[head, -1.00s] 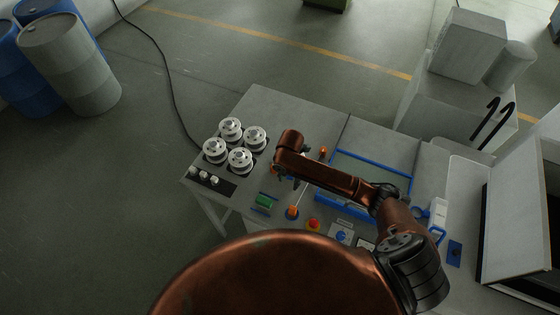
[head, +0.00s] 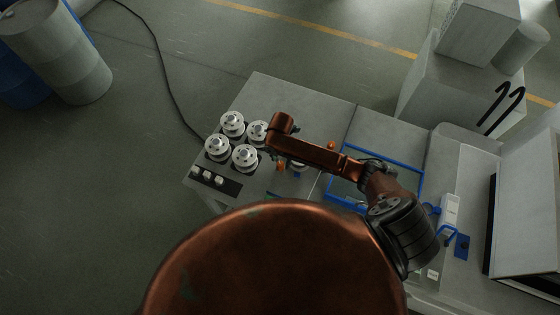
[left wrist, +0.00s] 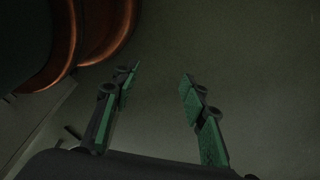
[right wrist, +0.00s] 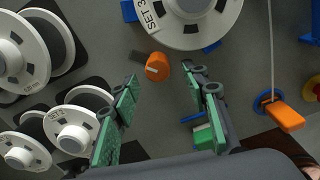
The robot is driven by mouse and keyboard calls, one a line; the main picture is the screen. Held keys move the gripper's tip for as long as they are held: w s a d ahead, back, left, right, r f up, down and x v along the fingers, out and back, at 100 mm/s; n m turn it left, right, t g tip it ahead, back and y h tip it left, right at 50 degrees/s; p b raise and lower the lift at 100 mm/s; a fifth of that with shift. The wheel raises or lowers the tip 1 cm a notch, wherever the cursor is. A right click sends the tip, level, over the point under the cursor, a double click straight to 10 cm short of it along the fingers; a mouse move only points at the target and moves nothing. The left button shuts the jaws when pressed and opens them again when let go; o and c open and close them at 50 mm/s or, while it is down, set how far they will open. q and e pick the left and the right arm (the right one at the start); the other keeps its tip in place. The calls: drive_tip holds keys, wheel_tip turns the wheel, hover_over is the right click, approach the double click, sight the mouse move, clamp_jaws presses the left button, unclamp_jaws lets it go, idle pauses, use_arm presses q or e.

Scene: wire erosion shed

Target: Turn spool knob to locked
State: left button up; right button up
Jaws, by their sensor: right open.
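In the right wrist view an orange knob (right wrist: 157,66) with a pale line stands on the grey table top, just below a large white spool marked SET 3 (right wrist: 195,18). I take it for the spool knob; no locked marking is readable. My right gripper (right wrist: 162,78) is open and empty, its fingertips on either side of the knob's lower edge in that view; I see no contact. In the head view my right arm reaches over the table and mostly hides this gripper. My left gripper (left wrist: 160,74) is open and empty over bare floor.
Several white spools (head: 232,124) stand at the table's left end. An orange lever (right wrist: 285,117) on a blue disc and a green block (right wrist: 204,137) lie right of the knob. A blue frame (head: 385,152) sits on the table farther right. My body hides the table's near edge.

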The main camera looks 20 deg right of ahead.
sight(281, 164)
drive_tip(key=shift+w+d+f, duration=0.1)
drive_tip(key=shift+w+f, duration=0.05)
drive_tip(key=shift+f, duration=0.5)
drive_tip(key=shift+w+f, duration=0.1)
drive_tip(key=shift+f, duration=0.5)
drive_tip(key=shift+s+f, duration=0.1)
drive_tip(key=shift+f, duration=0.3)
drive_tip(key=shift+c, duration=1)
drive_tip(key=c, duration=0.5)
drive_tip(key=shift+c, duration=1.3)
use_arm(q)
drive_tip(key=shift+w+r, duration=0.35)
drive_tip(key=shift+w, duration=0.5)
use_arm(e)
clamp_jaws()
